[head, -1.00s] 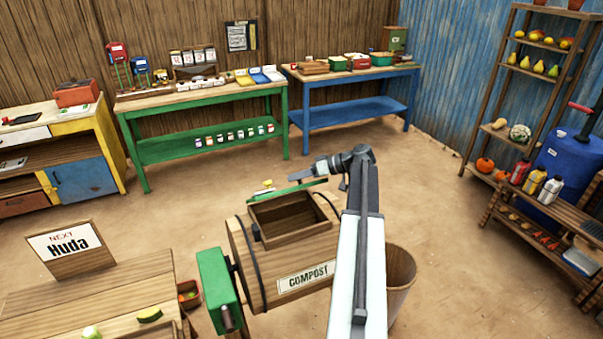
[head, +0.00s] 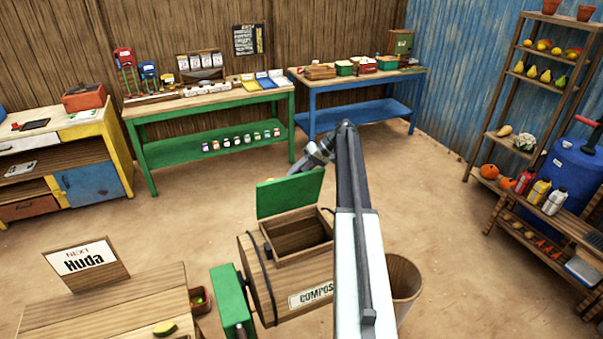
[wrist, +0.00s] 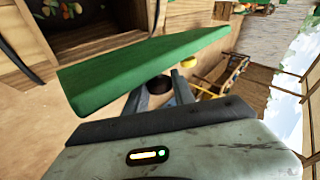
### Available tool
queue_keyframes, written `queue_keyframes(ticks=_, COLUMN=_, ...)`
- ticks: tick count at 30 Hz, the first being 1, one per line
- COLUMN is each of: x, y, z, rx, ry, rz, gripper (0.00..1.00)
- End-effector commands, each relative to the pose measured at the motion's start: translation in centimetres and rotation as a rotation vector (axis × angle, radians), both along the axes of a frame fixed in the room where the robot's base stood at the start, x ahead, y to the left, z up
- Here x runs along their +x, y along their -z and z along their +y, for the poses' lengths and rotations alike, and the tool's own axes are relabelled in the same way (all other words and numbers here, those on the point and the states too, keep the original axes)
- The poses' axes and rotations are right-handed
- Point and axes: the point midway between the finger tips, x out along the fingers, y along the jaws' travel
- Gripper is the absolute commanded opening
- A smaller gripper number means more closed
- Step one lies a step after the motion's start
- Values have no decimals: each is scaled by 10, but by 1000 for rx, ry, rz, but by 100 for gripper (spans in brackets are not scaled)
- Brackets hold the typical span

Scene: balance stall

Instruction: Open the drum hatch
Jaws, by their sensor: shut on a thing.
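The wooden compost drum (head: 258,275) stands at lower centre in the head view, with a label reading COMPOST. Its green hatch (head: 290,194) stands steeply raised along the far edge of the square wooden opening (head: 300,236). The opening is uncovered. My gripper (head: 302,168) is behind the hatch's upper right edge, its fingertips partly hidden there. In the wrist view the hatch (wrist: 140,68) lies slanted just ahead of the jaws. My gripper (wrist: 165,90) is shut at the hatch's outer face, on its handle. A yellow part (wrist: 187,66) shows beside the fingers.
A green box (head: 230,300) with a crank is on the drum's left end. A bin (head: 405,285) stands right of it. Open floor lies behind the drum, before the benches.

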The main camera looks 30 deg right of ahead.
Motion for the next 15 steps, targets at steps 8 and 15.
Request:
queue_keyframes(ticks=8, x=5, y=0, z=4, rx=2, ry=-5, rz=40, gripper=0)
queue_keyframes(ticks=15, x=7, y=0, z=8, rx=1, ry=-11, rz=41, gripper=0)
